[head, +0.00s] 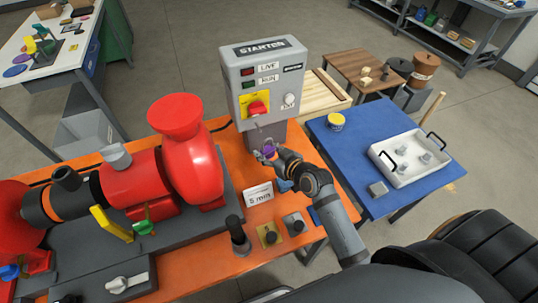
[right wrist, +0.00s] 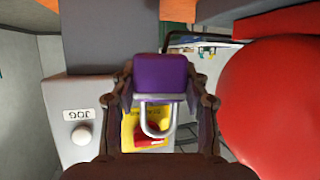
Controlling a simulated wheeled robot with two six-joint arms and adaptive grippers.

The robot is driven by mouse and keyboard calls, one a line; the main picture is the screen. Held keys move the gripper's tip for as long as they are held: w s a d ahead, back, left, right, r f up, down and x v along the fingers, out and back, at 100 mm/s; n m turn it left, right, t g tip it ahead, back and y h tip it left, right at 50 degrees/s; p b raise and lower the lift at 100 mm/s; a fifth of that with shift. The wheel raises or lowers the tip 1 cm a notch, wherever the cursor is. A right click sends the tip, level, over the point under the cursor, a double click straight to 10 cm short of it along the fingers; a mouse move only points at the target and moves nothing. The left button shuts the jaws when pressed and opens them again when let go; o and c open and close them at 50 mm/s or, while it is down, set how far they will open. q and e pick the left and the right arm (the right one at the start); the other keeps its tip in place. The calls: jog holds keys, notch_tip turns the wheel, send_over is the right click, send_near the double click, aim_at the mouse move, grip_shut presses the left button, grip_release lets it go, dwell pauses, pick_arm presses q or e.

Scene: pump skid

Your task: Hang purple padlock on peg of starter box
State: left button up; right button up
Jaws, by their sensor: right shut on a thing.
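The purple padlock (head: 269,150) is held in my right gripper (head: 266,153) in front of the lower part of the grey starter box (head: 237,82). In the right wrist view the purple body (right wrist: 160,75) sits between both fingers of the gripper, with the silver shackle (right wrist: 143,120) sticking out toward the bottom of the picture. The shackle overlaps the box's yellow plate (right wrist: 128,125) and red switch; I cannot tell whether it touches anything. The peg is not clear in either view. My left gripper is not in view.
The red pump (head: 190,165) stands left of the box on the orange skid (head: 180,255) and shows close at the right of the wrist view (right wrist: 275,105). A blue table (head: 350,155) with a white tray (head: 405,178) is at right.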

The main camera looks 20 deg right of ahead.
jog(key=shift+w, duration=0.6)
jog(key=shift+w+a+f+b, duration=0.1)
jog(key=shift+w+b, duration=0.65)
jog(key=shift+w, duration=0.4)
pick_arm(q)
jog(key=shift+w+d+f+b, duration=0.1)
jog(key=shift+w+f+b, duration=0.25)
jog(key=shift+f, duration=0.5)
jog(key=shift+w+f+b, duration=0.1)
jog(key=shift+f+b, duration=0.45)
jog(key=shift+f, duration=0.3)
pick_arm(e)
jog(key=shift+w+f, duration=0.25)
jog(key=shift+w, duration=0.8)
jog(key=shift+w+f, duration=0.25)
jog(key=shift+w, duration=0.8)
jog(key=o, duration=1.3)
jog(key=shift+a, duration=0.1)
